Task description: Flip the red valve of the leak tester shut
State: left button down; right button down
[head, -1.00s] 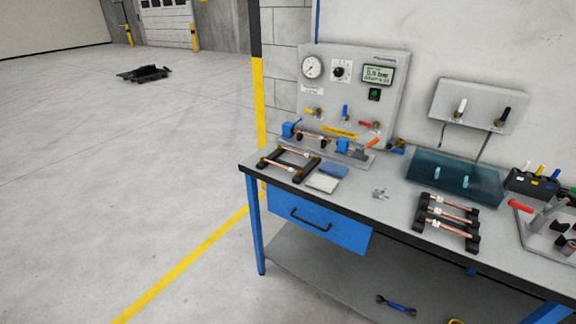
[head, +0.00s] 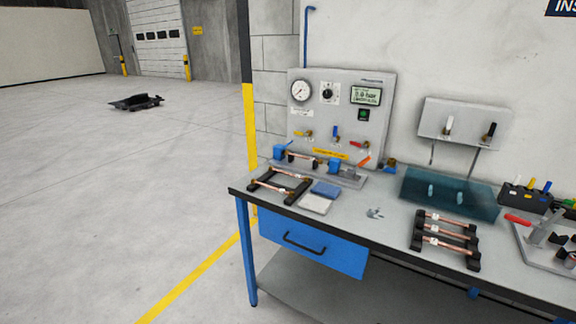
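The leak tester is a light grey upright panel (head: 376,130) at the back of the workbench, with a round gauge (head: 300,91), a black knob (head: 328,93) and a lit display (head: 366,96). Three small valves sit in a row low on it. The red valve (head: 357,144) is the right one; its handle lies nearly level, pointing left from its brass body. The blue valve (head: 335,131) in the middle has its handle upright. The yellow valve (head: 301,134) on the left lies nearly level. Neither of my grippers is in view.
A fixture with blue clamps (head: 334,165), a copper tube and an orange-red lever (head: 363,161) stands before the panel. Nearby are a black tube rack (head: 262,185), cloths (head: 326,189) and a second rack (head: 472,263).

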aim_at(352, 143)
jog(key=i+l, duration=0.35)
jog(key=l, duration=0.2)
jog(key=i+l+z, duration=0.1)
jog(key=i+l, duration=0.7)
jog(key=l, duration=0.2)
